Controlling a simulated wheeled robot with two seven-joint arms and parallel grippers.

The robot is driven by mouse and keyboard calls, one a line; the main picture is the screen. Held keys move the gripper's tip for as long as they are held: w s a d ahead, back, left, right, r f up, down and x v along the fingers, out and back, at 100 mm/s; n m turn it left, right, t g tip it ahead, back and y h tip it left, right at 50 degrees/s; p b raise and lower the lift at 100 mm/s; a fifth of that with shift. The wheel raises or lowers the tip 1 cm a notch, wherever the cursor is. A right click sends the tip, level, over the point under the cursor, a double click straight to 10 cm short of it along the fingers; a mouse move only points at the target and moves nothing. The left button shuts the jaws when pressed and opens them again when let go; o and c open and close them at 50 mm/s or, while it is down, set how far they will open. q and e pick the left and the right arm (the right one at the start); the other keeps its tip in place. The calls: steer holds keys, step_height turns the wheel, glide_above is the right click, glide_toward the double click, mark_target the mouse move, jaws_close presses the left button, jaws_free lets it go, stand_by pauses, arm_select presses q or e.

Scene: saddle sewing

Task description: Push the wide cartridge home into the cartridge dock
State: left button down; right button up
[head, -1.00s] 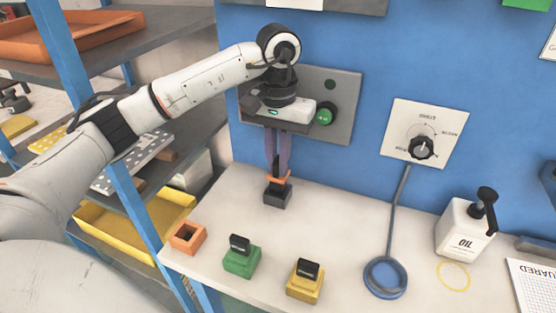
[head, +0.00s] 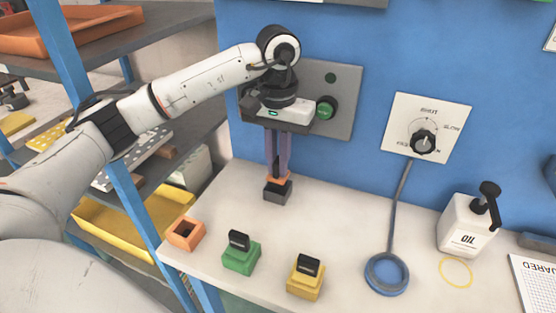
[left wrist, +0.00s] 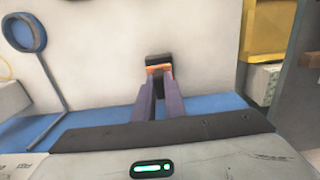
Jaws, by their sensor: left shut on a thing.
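My left gripper (head: 278,176) points straight down above the worktop, its two purple-grey fingers shut on a small dark piece with orange at the fingertips, which I take for the wide cartridge. Directly below the tips is a dark block (head: 277,194) on the worktop, which looks like the cartridge dock. The gripped piece meets its top; how deep it sits cannot be told. The left wrist view shows the fingertips (left wrist: 160,72), with orange between them and the dark block (left wrist: 158,59) just beyond. My right gripper is out of view.
An empty orange holder (head: 185,234), a green holder (head: 240,260) and a yellow holder (head: 305,284) stand along the front; the latter two hold black pieces. An oil can (head: 465,228) and blue ring (head: 386,273) are to the right. A wall panel (head: 343,85) is behind my wrist.

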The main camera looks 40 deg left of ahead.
arm_select(q)
steer(key=shift+f+b, duration=0.9)
steer(key=shift+f, duration=0.45)
steer(key=c, duration=1.7)
jaws_free()
steer(key=shift+c, duration=0.2)
step_height(320, 180, up, 6)
steer(key=shift+r, duration=0.8)
